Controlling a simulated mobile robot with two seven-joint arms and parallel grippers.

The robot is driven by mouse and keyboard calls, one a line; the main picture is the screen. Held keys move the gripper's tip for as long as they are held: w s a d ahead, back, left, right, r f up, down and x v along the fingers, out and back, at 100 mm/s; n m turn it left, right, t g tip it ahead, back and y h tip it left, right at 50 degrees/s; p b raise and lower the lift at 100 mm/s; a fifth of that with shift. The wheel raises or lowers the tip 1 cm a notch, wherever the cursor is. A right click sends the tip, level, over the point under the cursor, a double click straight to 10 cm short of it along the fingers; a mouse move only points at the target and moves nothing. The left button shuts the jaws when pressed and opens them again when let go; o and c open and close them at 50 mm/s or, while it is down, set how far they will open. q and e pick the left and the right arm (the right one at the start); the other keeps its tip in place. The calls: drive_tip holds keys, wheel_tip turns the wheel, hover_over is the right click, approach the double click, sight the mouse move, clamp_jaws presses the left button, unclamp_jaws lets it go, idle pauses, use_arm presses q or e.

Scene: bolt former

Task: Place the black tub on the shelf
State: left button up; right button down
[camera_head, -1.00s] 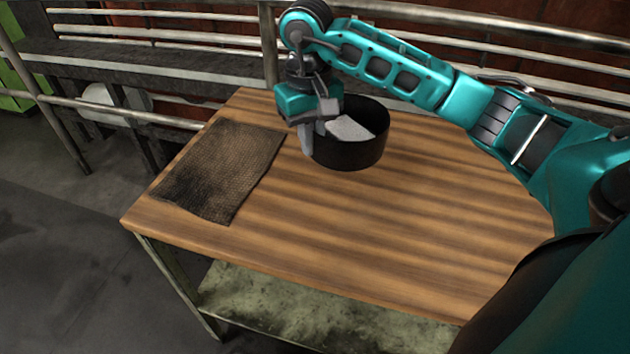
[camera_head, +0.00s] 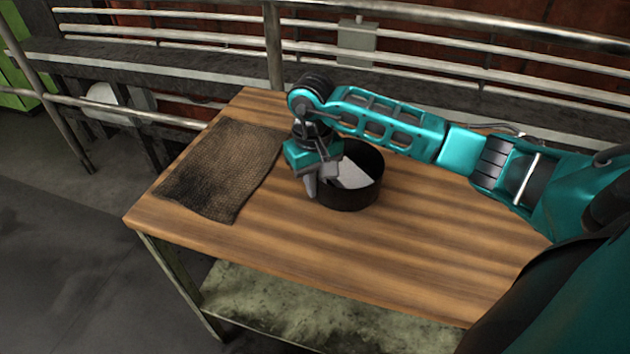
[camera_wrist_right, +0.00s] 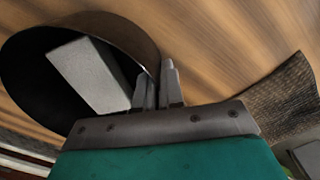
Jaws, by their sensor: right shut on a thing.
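The black tub (camera_head: 357,197) is round and upright at the tabletop's middle, with a pale grey block (camera_head: 355,175) inside. I cannot tell whether its base touches the wood. My right gripper (camera_head: 315,187) is shut on the tub's left wall. In the right wrist view the fingers (camera_wrist_right: 160,90) pinch the rim of the tub (camera_wrist_right: 125,30), and the block (camera_wrist_right: 90,75) lies inside. The worn green lower shelf (camera_head: 290,305) shows under the table's front edge. My left gripper is out of view.
The wooden tabletop (camera_head: 430,240) is clear in front of and to the right of the tub. A dark woven mat (camera_head: 222,170) lies at the left. Metal railings (camera_head: 180,40) run behind the table. A table leg (camera_head: 185,285) stands at the front left.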

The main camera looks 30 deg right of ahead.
drive_tip(key=shift+f, duration=0.15)
drive_tip(key=c, duration=1.3)
unclamp_jaws()
drive_tip(key=shift+o, duration=0.2)
